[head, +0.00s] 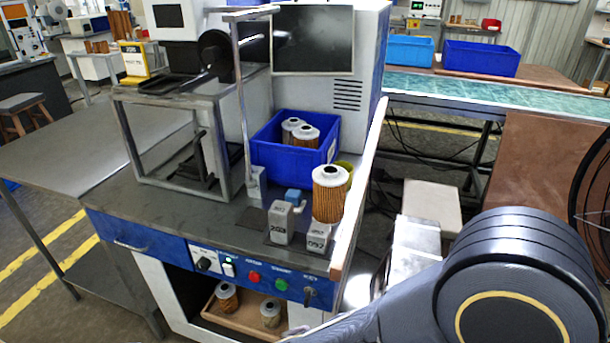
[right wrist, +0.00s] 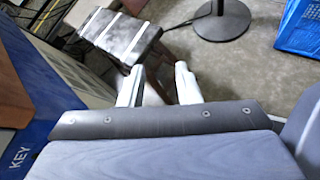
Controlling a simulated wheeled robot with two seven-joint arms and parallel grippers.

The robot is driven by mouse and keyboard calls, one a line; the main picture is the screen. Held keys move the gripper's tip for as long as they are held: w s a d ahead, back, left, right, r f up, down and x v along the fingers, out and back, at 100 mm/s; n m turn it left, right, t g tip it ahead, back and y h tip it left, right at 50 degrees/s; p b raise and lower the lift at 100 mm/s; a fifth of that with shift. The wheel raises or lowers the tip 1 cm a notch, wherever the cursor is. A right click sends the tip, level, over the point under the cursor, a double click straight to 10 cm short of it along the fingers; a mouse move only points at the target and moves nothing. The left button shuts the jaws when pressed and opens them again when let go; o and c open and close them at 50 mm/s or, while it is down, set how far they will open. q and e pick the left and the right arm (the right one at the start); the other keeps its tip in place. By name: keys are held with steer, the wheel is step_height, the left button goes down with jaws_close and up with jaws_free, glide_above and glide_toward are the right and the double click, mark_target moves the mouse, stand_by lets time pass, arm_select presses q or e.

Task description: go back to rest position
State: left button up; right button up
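My right gripper (right wrist: 159,68) shows in the right wrist view with its two pale fingers apart and nothing between them. It is beside the workbench, over the floor. My right arm fills the lower right of the head view. My left gripper is in neither view. A filter cartridge (head: 330,194) with a white cap and an orange pleated body stands upright at the right side of the workbench top. Two more cartridges (head: 304,136) stand in a blue bin (head: 283,160) behind it. Two cartridges (head: 227,297) are in a tray (head: 246,318) under the bench.
Grey blocks (head: 281,222) stand near the bench's front edge. A metal frame (head: 180,140) stands at the bench's left. A stool (right wrist: 120,35) is close beyond my right gripper. Two blue crates (head: 481,58) are at the back right.

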steer(key=s+d+r+m+g+y, duration=0.2)
steer(key=s+d+m+y, duration=0.3)
steer(key=m, duration=0.4)
steer(key=s+d+r+m+g+y, duration=0.1)
steer(key=s+d+m+g+y, duration=0.1)
steer(key=s+m+y, duration=0.45)
step_height(320, 180, up, 20)
steer(key=w+m+t+y+p, duration=0.2)
steer(key=m+p, duration=0.4)
steer(key=p, duration=0.9)
steer(key=shift+d+m+t+p, duration=0.2)
steer(key=shift+m+t+p, duration=0.2)
steer(key=shift+t, duration=0.4)
steer(key=shift+f, duration=0.1)
steer(key=shift+w, duration=0.1)
